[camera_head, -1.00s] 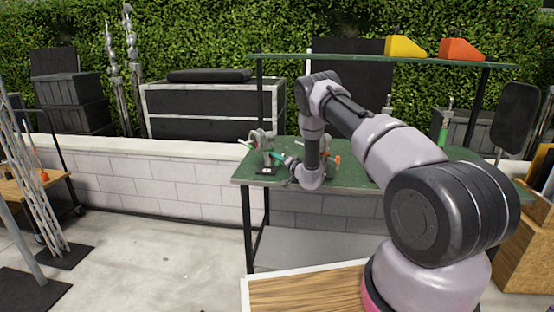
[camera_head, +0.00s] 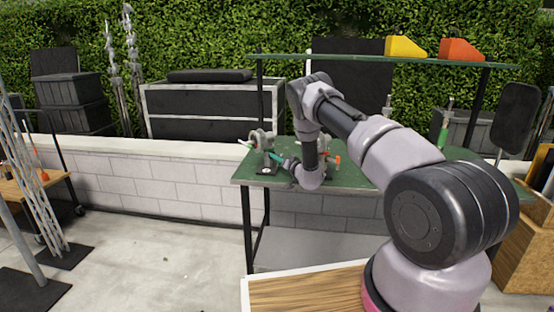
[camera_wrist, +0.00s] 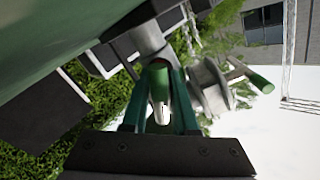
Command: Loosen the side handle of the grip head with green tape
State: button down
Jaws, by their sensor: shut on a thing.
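My gripper (camera_head: 279,160) is at the head's right side. In the wrist view my gripper (camera_wrist: 160,100) is shut on the side handle (camera_wrist: 159,78), a short bar with a green end and pale tip between the teal fingers. The fingers hide part of the handle.
The green table (camera_head: 345,178) also carries an orange-marked piece (camera_head: 337,160) behind my wrist and a green-marked stand (camera_head: 443,138) at right. A shelf (camera_head: 370,60) with yellow (camera_head: 404,46) and orange (camera_head: 460,49) wedges hangs above.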

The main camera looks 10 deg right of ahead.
jog(key=c, duration=0.7)
grip_release()
jog(key=v, duration=1)
jog(key=shift+s+d, duration=0.2)
jog(key=shift+s, duration=0.15)
